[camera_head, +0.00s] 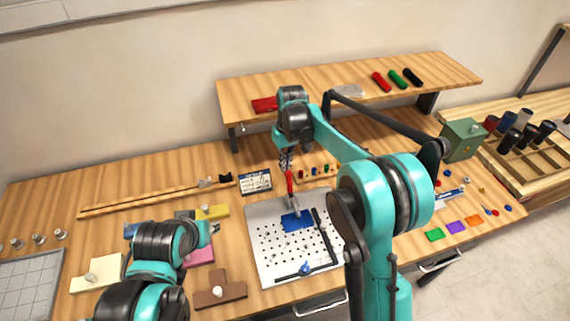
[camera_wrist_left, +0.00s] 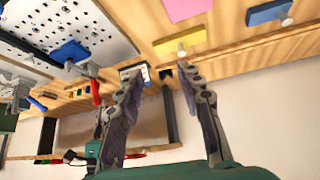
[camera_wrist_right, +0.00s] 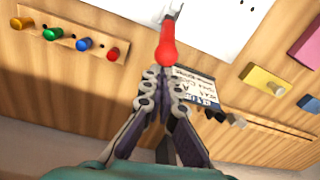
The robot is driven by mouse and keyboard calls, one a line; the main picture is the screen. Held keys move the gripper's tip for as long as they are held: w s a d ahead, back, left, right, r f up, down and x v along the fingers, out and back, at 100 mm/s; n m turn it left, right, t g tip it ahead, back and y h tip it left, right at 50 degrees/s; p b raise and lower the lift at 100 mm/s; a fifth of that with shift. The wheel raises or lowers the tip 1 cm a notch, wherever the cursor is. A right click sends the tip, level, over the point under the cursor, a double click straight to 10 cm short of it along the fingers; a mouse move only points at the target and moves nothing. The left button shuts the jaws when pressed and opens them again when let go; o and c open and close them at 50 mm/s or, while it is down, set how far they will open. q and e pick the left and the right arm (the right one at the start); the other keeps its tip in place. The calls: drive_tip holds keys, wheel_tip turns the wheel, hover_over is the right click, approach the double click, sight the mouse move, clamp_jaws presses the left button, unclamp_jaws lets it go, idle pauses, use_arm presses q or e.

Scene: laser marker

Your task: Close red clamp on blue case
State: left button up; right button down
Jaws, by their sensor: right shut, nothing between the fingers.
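The blue case (camera_head: 297,222) lies on the white perforated plate (camera_head: 262,250); it also shows in the left wrist view (camera_wrist_left: 70,53). The red clamp (camera_head: 290,184) stands up at the case's back edge; its red handle fills the top middle of the right wrist view (camera_wrist_right: 167,45). My right gripper (camera_wrist_right: 163,75) is shut and empty, its tips right at the handle's rounded end; I cannot tell whether they touch. My left gripper (camera_wrist_left: 160,75) is open and empty, away from the case, over the left of the table. The case is outside the right wrist view.
A wooden shelf (camera_head: 350,84) stands behind the plate. A peg strip (camera_wrist_right: 70,35) and a label card (camera_head: 255,182) lie near the clamp. A yellow block (camera_head: 212,212), a pink block (camera_head: 200,257) and a brown block (camera_head: 220,291) lie left of the plate.

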sight(288, 174)
drive_tip(key=shift+s+d+r+t, duration=0.15)
drive_tip(key=shift+s+r+t, duration=0.1)
drive_tip(key=shift+s+t, duration=0.35)
drive_tip(key=shift+s+d+r+t, duration=0.1)
drive_tip(key=shift+s+r+t, duration=0.15)
drive_tip(key=shift+s+t, duration=0.3)
drive_tip(key=shift+s+d+r+t+y+p, duration=0.1)
drive_tip(key=shift+s+r+t+y+p, duration=0.05)
drive_tip(key=shift+s+t+p, duration=0.15)
drive_tip(key=shift+s+d+r+t+y+p, duration=0.1)
drive_tip(key=shift+s+y+p, duration=0.05)
drive_tip(key=shift+s, duration=0.2)
use_arm(q)
drive_tip(key=s+a, duration=0.2)
drive_tip(key=shift+s+f, duration=0.2)
drive_tip(key=shift+s, duration=0.1)
use_arm(e)
drive_tip(key=shift+s+f, duration=0.1)
